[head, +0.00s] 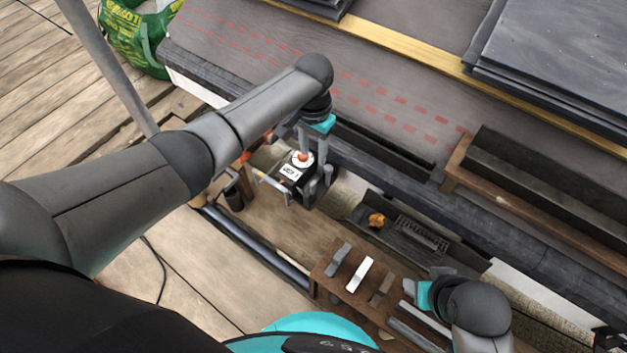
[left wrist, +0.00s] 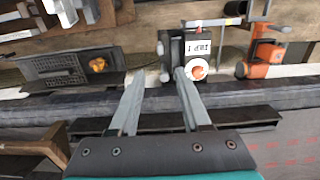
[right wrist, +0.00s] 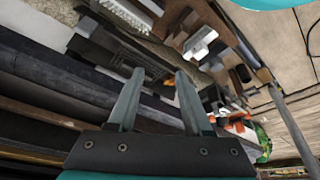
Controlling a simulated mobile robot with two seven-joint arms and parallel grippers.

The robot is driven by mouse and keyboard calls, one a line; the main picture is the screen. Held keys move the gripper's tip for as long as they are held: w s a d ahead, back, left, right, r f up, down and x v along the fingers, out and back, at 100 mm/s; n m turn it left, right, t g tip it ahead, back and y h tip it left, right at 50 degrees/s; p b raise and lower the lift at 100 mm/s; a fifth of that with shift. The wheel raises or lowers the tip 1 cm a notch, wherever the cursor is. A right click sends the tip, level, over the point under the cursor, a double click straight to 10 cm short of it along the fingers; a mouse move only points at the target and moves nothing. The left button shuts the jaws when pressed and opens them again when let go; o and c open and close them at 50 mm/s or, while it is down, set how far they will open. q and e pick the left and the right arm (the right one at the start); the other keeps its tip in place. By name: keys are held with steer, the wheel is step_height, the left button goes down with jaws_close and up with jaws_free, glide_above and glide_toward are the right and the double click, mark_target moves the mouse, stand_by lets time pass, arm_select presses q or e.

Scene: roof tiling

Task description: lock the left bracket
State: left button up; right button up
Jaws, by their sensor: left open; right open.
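No part that I can name with certainty as the left bracket shows. A black box-like unit (head: 294,172) with a white label and a red knob on a white disc stands below my left gripper (head: 318,165). In the left wrist view the unit (left wrist: 176,48) lies at and right of the fingertips. My left gripper (left wrist: 160,75) is open, with nothing between its fingers. One fingertip overlaps the unit's edge; I cannot tell whether they touch. My right gripper (right wrist: 160,75) is open and empty over the bench side; in the head view its fingers are largely hidden.
A dark tray (head: 400,235) with a grate holds an orange lump (head: 376,220). A wooden rack (head: 330,285) carries several small blocks. An orange tool (left wrist: 262,55) stands beside the unit. Dark slates (head: 560,50) are stacked on the roof. A green bag (head: 140,35) is at upper left.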

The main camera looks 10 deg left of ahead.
mark_target(313, 182)
arm_select(q)
step_height(313, 182, down, 6)
steer(key=b, duration=0.3)
steer(key=shift+r, duration=0.15)
steer(key=shift+f+b, duration=0.9)
steer(key=shift+f, duration=0.05)
steer(key=shift+f+b, duration=0.7)
steer(key=shift+f, duration=0.25)
steer(key=shift+f+b, duration=0.7)
steer(key=shift+f, duration=0.25)
steer(key=shift+f+b, duration=0.45)
steer(key=shift+f, duration=0.2)
arm_select(e)
steer(key=w+a+r+t+y, duration=0.4)
steer(key=a+r+t, duration=0.3)
steer(key=a+t, duration=0.4)
steer(key=shift+w+r+t+y, duration=0.2)
steer(key=shift+w+t+y, duration=0.15)
steer(key=shift+t+y, duration=0.4)
arm_select(q)
steer(key=shift+c, duration=0.3)
jaws_close()
